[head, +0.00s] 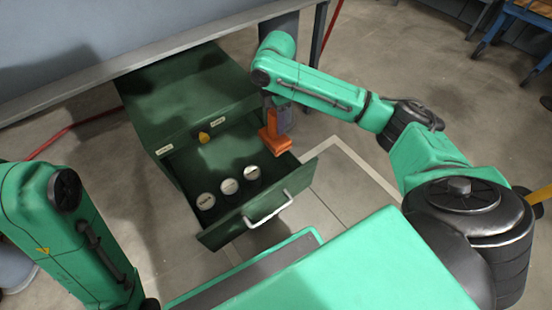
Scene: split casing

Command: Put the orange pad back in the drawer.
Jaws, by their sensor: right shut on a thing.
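The orange pad (275,142) is at the right side of the open drawer (215,236). My right gripper (277,122) reaches down from above and is shut on the pad. The pad hangs at or just above the drawer's right wall; I cannot tell whether it touches it. The drawer is pulled out of a dark green cabinet (165,85) and holds several round pale-topped items, among them one near the middle (229,187). My left arm comes in at the lower left; its gripper is out of the picture.
The drawer has a pale handle (268,210) on its front. A yellow-orange knob-like thing (204,137) shows near the drawer's back. The cabinet stands under a grey-topped table (130,62). Bare floor lies to the right of the drawer. A blue stool (515,25) stands at the far right.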

